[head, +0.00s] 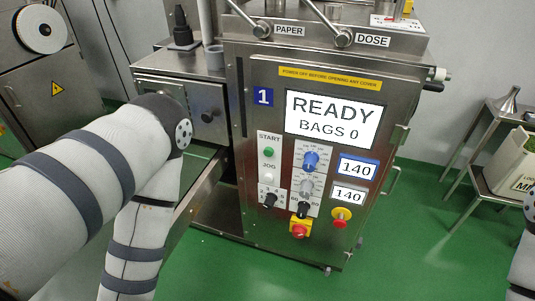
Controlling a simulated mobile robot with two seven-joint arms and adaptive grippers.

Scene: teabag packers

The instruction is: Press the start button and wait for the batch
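The green start button (269,152) sits under the word START on a pale panel at the machine's front. The machine (245,200) is a steel cabinet marked 1. Its display (332,119) reads READY and BAGS 0. My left arm comes in from the left and bends down in front of the machine's left part, apart from the button in the picture. Its gripper is outside the picture. Only a piece of my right arm shows at the right edge, and its gripper is also out of view.
Below the start button are a JOG button (269,180) and small switches. Knobs (310,161) and two 140 readouts (357,168) stand to the right. A side table (480,140) stands at right; green floor is clear.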

